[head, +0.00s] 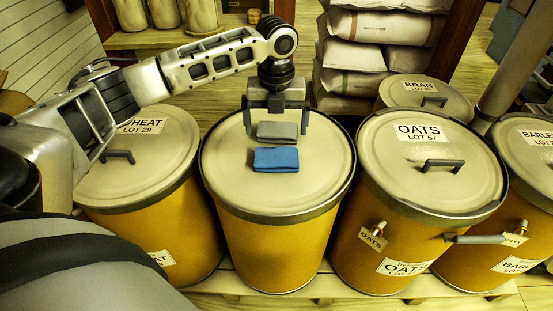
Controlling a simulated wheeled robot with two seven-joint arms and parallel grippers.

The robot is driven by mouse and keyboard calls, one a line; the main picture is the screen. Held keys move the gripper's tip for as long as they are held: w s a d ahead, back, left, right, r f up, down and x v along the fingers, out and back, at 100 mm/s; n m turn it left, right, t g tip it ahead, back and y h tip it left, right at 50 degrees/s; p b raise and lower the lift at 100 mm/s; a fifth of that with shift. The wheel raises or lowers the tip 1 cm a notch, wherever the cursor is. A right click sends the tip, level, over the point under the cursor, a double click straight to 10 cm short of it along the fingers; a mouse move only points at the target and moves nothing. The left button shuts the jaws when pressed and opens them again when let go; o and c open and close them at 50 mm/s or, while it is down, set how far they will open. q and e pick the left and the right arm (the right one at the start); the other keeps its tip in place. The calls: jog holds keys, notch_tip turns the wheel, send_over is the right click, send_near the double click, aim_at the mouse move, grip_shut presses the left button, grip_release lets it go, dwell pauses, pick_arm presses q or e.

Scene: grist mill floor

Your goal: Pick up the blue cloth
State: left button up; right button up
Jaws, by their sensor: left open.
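The blue cloth (276,160) is a small folded block lying on the lid of the middle drum (310,178). A grey folded cloth (277,131) lies just behind it on the same lid. My left gripper (276,128) reaches in from the left and points down over the back of the lid. Its fingers are spread wide, one on each side of the grey cloth, and hold nothing that I can see. The blue cloth is in front of the gripper, apart from the fingers. My right gripper is not in view.
Drums labelled WHEAT (135,175), OATS (390,185) and BARLEY (535,150) stand beside the middle drum, with a BRAN drum (410,92) behind. Their lid handles stick up. Stacked sacks (355,55) rise behind. A scoop-like handle (475,239) juts out at the front right.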

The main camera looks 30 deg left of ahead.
aim_at(276, 155)
pick_arm(q)
notch_tip(276, 155, down, 9)
jog(key=shift+s+d+f, duration=0.1)
jog(key=shift+f, duration=0.05)
dwell(0.4)
jog(key=shift+c, duration=0.3)
jog(key=c, duration=0.6)
